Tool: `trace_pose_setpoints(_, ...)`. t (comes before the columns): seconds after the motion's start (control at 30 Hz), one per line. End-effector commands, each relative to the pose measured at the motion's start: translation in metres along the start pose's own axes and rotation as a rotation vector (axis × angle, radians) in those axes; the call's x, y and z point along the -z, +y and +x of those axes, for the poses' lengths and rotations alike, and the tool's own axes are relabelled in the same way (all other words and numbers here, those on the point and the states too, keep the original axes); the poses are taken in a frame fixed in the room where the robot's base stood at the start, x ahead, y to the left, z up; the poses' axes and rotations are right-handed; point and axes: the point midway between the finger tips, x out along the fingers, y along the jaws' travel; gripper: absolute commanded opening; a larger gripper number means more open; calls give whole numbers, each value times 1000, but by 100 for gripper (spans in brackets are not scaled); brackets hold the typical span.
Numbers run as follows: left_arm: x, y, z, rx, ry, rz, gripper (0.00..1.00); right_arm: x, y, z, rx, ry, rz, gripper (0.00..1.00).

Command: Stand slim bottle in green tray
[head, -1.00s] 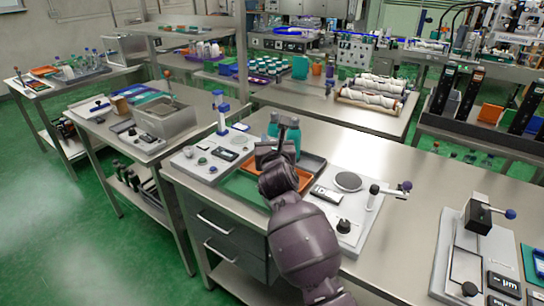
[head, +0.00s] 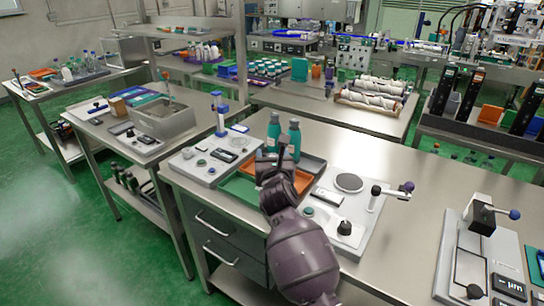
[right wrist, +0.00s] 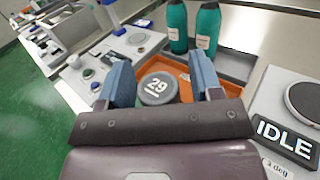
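Two teal bottles with dark caps stand upright behind the trays, a left one (head: 273,131) and a right one (head: 294,141); they also show in the right wrist view (right wrist: 207,30). I cannot tell which is the slim one. The green tray (head: 238,187) lies left of my right gripper (head: 275,158), which hides part of it. In the right wrist view my right gripper (right wrist: 162,82) has its blue fingers apart. A grey round top marked 29 (right wrist: 157,89) shows between them, over the orange tray, with a gap at its right. My left gripper is out of view.
The orange tray (head: 302,184) and a dark tray (head: 313,165) adjoin the green one. A white panel device (head: 200,168) stands left; a scale-like device (head: 349,182) with a lever stands right.

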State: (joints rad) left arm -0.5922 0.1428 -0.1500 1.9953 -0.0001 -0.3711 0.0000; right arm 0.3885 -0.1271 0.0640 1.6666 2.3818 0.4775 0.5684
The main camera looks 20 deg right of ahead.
Motion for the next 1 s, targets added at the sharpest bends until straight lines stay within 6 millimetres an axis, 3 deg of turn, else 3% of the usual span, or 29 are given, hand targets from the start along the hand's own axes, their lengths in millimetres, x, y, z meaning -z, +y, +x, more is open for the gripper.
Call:
trace_pose_setpoints(0.27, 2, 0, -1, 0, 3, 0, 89, -5, 0, 0, 0, -1, 0, 59)
trace_pose_setpoints(0.7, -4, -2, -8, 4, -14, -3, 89, -3, 0, -58, 0, 1, 0, 59)
trace_pose_setpoints(1.0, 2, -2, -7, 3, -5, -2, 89, -4, 0, -75, 0, -1, 0, 59)
